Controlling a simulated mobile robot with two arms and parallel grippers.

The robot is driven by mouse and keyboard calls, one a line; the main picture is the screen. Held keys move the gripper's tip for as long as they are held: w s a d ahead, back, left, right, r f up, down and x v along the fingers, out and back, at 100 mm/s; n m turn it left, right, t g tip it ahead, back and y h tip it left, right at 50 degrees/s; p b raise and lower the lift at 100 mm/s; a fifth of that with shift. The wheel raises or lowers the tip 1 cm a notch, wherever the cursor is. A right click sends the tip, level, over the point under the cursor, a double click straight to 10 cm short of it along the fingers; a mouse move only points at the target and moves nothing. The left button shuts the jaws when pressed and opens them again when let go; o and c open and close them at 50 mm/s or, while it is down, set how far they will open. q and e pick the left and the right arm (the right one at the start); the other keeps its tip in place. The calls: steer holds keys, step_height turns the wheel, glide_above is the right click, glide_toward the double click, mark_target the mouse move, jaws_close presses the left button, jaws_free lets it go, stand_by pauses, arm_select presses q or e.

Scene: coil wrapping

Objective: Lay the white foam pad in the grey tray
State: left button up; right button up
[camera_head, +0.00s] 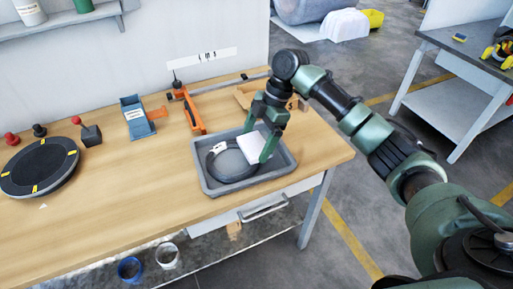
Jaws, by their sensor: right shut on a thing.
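The grey tray (212,186) sits near the right end of the wooden table, by its front edge. A black coil (219,176) with a white tag lies in the tray. The white foam pad (249,147) is at the right part of the coil, partly covered by my right gripper's finger. My right gripper (264,140) reaches in from the right over the tray and is shut on the pad. I cannot tell whether the pad touches the coil. My left gripper is out of view.
A black turntable (40,168) with yellow marks stands at the left. A blue holder (137,122) and an orange tool (192,110) stand behind the tray. A cardboard piece (246,97) lies behind my gripper. The table between turntable and tray is clear.

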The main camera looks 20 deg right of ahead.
mark_target(260, 142)
steer(key=shift+f, duration=1.8)
steer(key=shift+f, duration=0.15)
steer(key=o, duration=1.1)
steer(key=shift+c, duration=0.2)
steer(key=b+v, duration=0.1)
steer(key=v, duration=1.1)
steer(key=shift+s, duration=0.1)
